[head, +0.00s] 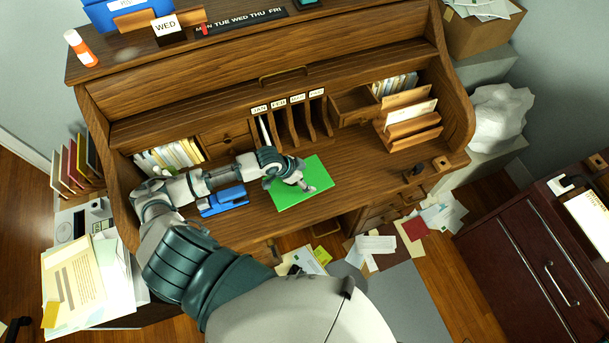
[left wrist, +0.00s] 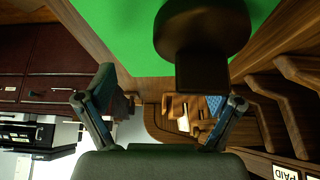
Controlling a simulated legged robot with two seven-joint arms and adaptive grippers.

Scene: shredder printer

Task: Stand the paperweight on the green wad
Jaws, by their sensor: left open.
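The green wad (head: 290,198) is a flat bright green sheet on the desk top, and it also fills the top of the left wrist view (left wrist: 112,35). My left gripper (head: 306,187) is over the wad. Its fingers (left wrist: 163,112) are spread, with nothing between them. A dark brown object with a broad rounded part and a narrower block (left wrist: 203,45), seemingly the paperweight, shows close up against the green in the left wrist view. I cannot tell whether it touches the wad. My gripper seems to hide it in the head view. My right gripper is out of view.
A blue stapler-like thing (head: 223,201) lies left of the wad. Upright dividers (head: 290,124) stand behind it. A letter rack (head: 411,120) and a small dark item (head: 414,170) are at the right. The desk top right of the wad is largely clear.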

